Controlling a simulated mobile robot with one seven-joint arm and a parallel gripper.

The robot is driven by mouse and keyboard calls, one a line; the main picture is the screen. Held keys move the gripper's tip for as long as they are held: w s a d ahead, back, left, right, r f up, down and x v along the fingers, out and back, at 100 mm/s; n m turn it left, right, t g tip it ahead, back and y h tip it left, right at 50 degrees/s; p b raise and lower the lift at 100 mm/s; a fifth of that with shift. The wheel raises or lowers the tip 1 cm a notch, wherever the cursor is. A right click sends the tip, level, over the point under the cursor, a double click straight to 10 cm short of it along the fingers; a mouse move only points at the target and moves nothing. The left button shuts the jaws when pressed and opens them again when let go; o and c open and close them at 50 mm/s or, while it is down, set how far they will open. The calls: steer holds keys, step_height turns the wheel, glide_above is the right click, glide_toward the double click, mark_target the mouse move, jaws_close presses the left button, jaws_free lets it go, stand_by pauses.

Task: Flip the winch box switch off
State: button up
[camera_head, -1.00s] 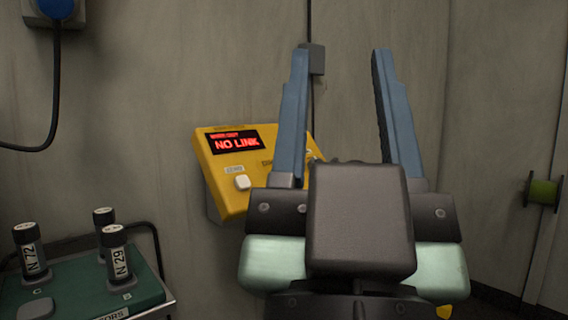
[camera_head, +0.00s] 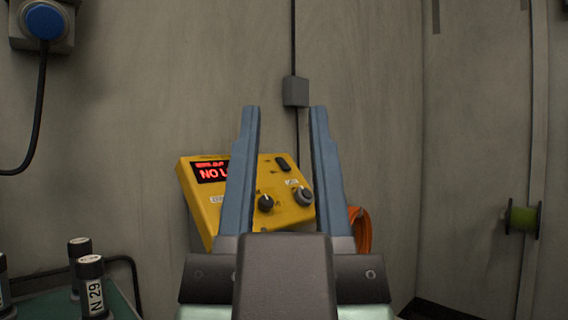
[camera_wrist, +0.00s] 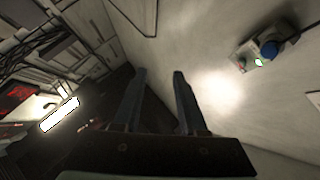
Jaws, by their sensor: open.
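A yellow control box (camera_head: 214,208), the likely winch box, is mounted on the grey wall, slightly tilted. Its red display (camera_head: 210,172) reads "NO L…", the rest hidden behind my left finger. A black rocker switch (camera_head: 283,164) sits at its upper right; its position is too small to tell. Below are a black knob (camera_head: 265,203) and a grey round control (camera_head: 303,196). My gripper (camera_head: 284,108) is open and empty, pointing up. Its fingers overlap the box in the head view, framing the switch; contact cannot be told. In the wrist view my gripper (camera_wrist: 159,72) shows no yellow box.
A blue button unit (camera_head: 44,20) with a black cable is on the wall at upper left. A green stand (camera_head: 125,304) with labelled black cylinders (camera_head: 92,285) is at lower left. An orange coil (camera_head: 360,230) hangs right of the box. A green spool (camera_head: 522,219) is at far right.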

jaws_close()
stand_by(1.4)
